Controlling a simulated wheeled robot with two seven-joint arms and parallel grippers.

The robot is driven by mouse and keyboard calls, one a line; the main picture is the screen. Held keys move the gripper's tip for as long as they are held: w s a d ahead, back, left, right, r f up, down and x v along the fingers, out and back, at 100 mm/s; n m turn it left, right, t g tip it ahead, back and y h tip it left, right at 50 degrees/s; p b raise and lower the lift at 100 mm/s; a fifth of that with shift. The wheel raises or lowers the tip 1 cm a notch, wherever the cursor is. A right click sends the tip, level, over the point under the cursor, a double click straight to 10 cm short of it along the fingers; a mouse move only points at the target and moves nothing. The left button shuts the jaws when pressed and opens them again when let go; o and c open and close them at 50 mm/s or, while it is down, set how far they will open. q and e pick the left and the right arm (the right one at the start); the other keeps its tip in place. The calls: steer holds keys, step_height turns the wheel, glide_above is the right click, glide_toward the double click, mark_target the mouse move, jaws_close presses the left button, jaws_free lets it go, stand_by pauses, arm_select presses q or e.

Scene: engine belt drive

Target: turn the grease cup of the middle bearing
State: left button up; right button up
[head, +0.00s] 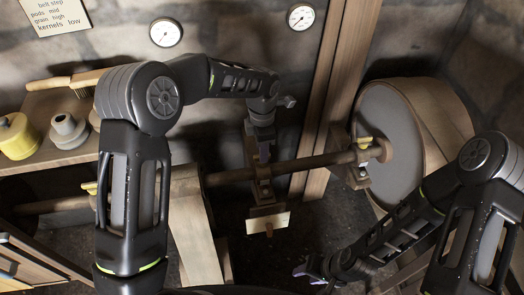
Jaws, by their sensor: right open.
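The middle bearing (263,192) sits on the shaft (230,177) near the centre of the head view, on a bracket with a pale plate (268,222) below. My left gripper (263,152) points down right over the top of this bearing. Its grease cup is not clearly visible, as the gripper covers that spot. I cannot tell whether the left fingers are open or shut, or whether they touch the cup. My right gripper (315,271) is low at the centre right, open, and apart from the bearing.
A large pulley (388,135) with a belt stands at the right, beside another bearing with a yellow cup (364,142). Another belt (193,235) runs left of centre. A shelf (40,105) holds a yellow can (18,138), a grey can (68,130) and a brush (75,80). Gauges hang on the wall.

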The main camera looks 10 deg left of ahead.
arm_select(q)
steer(key=shift+f, duration=0.85)
steer(key=shift+c, duration=0.6)
jaws_close()
